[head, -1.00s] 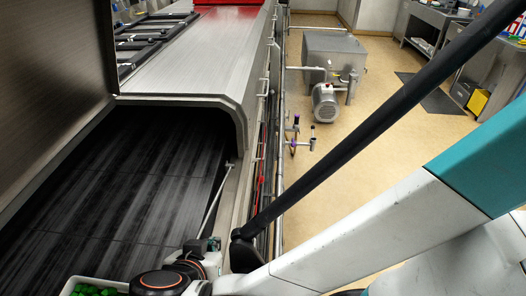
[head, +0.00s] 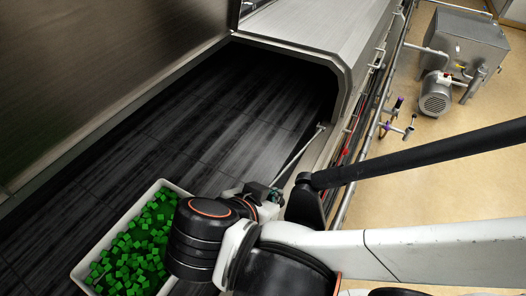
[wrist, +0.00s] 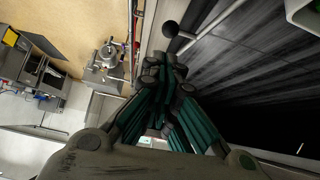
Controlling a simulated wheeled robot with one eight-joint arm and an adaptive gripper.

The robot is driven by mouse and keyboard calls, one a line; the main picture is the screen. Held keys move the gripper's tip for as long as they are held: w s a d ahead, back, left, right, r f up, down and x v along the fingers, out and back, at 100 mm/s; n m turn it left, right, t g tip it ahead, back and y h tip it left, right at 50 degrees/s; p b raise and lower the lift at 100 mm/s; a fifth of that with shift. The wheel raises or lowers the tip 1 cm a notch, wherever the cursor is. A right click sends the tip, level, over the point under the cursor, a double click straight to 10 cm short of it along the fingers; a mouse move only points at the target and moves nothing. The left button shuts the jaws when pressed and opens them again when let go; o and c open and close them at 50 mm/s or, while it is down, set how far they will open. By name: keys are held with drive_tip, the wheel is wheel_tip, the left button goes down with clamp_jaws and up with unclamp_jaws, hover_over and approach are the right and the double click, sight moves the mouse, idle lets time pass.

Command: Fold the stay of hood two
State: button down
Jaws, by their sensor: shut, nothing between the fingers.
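The stay (head: 298,153) is a thin pale rod in the head view. It slants from the side rim of the opening down toward my gripper (head: 268,193). In the wrist view a pale rod (wrist: 215,22) runs from the top edge to near the fingertips of my gripper (wrist: 165,65). My gripper is shut with nothing in it; I cannot tell whether its outside touches the rod. The raised hood (head: 110,75) is a large brushed-metal panel at the upper left of the head view. The stay's lower end is hidden behind my gripper.
A white tray (head: 84,268) of green cubes stands on the dark slatted bed (head: 235,140). A closed metal cover (head: 320,30) lies beyond the opening. Pipes and valves (head: 398,125) run along the side. A motor unit (head: 437,95) stands on the open tan floor.

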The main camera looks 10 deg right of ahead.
drive_tip(key=s+d+v, duration=0.1)
drive_tip(key=v, duration=0.5)
drive_tip(key=shift+a+r, duration=0.1)
drive_tip(key=shift+r, duration=0.05)
idle(0.4)
